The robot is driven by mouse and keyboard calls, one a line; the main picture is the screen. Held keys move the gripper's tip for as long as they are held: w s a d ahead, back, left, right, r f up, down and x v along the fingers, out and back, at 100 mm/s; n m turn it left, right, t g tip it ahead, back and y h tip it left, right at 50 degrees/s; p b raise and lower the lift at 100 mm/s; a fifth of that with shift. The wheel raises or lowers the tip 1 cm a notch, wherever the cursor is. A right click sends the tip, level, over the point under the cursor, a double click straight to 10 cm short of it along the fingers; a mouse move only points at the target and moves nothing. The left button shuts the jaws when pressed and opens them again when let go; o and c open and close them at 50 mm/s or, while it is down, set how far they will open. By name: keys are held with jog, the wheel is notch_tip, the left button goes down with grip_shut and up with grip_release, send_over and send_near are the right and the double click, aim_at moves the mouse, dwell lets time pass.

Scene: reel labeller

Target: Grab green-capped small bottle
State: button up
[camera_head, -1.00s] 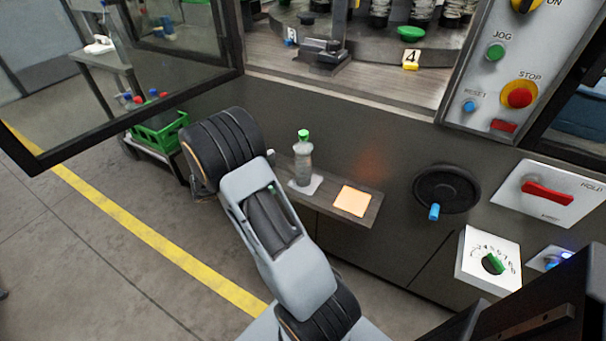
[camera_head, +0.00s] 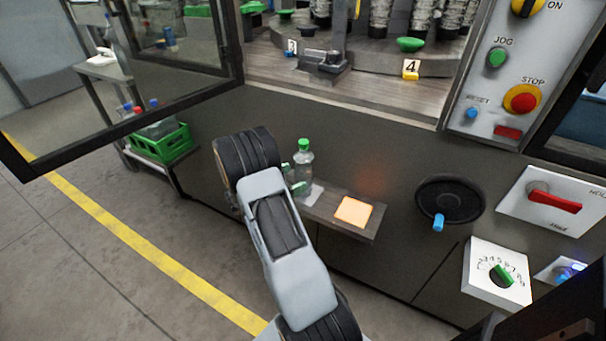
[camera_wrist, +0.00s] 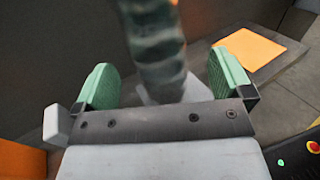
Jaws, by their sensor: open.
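The small clear bottle (camera_head: 303,168) with a green cap (camera_head: 303,144) stands upright on a white patch of the narrow shelf (camera_head: 335,213). In the wrist view the bottle (camera_wrist: 158,50) is blurred and its cap is out of frame. My gripper (camera_wrist: 163,82) is open, with green finger pads on either side of the bottle's line. The bottle appears just beyond or between the fingertips; the exact depth is hard to tell. In the head view my arm hides most of the gripper, and a green fingertip shows beside the bottle's lower part.
An orange-lit square pad (camera_head: 353,211) lies right of the bottle on the shelf. A black handwheel (camera_head: 450,200) and a white dial box (camera_head: 497,272) are further right. An open glass door (camera_head: 165,60) hangs at upper left, above a green crate (camera_head: 160,143).

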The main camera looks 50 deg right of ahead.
aim_at(304, 173)
jog(key=x, duration=0.5)
jog(key=shift+w+f, duration=0.15)
jog(key=shift+w, duration=0.05)
jog(key=c, duration=1.4)
